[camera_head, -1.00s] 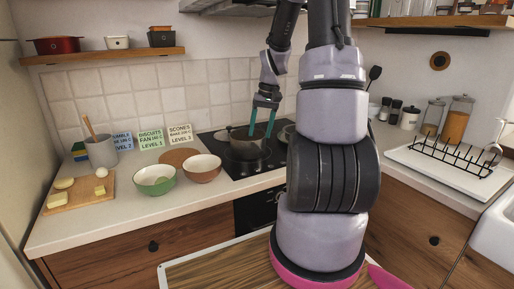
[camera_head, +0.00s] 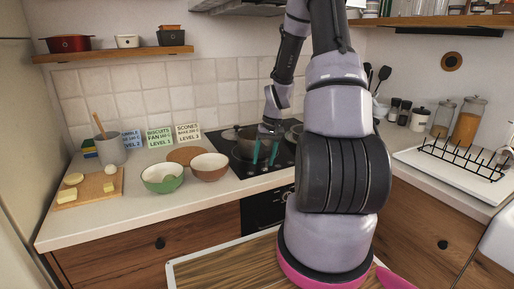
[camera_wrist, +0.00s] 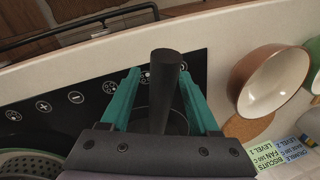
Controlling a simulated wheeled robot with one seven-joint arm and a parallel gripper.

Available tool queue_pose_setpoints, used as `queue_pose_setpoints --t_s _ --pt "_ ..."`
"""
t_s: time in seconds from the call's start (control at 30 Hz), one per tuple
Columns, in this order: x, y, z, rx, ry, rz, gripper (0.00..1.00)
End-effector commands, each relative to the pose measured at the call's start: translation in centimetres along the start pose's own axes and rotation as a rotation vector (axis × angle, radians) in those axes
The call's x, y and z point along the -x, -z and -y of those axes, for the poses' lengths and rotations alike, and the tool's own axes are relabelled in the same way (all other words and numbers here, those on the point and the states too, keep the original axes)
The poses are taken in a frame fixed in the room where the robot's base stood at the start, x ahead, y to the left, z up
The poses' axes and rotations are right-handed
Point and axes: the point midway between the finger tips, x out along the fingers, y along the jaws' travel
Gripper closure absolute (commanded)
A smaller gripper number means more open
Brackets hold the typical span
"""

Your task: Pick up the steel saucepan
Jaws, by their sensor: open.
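The steel saucepan (camera_head: 246,143) sits on the black hob, partly hidden behind my gripper (camera_head: 266,152). In the wrist view a dark handle (camera_wrist: 166,80) stands between the two green fingers of my gripper (camera_wrist: 160,84). The fingers are open, one on each side of the handle; I cannot tell whether either touches it. Part of a dark round pan body (camera_wrist: 146,117) shows below the handle, mostly hidden by the gripper.
A brown bowl (camera_head: 209,167) and a green bowl (camera_head: 162,178) stand left of the hob (camera_head: 240,167). Another pan (camera_head: 293,133) is at the hob's right, partly behind my arm. Recipe cards (camera_head: 160,139) stand behind the bowls. A dish rack (camera_head: 462,158) is at right.

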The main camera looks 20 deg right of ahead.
Motion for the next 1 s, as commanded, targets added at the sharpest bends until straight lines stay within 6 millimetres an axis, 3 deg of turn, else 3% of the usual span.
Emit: queue_pose_setpoints --t_s 0.17,0.33,1.0 --pt "-0.01 0.00 0.00 -0.001 0.000 0.000 0.38" --pt "0.01 0.01 0.00 -0.001 0.000 0.000 0.99" --pt "0.04 0.03 0.00 -0.001 0.000 -0.001 1.00"
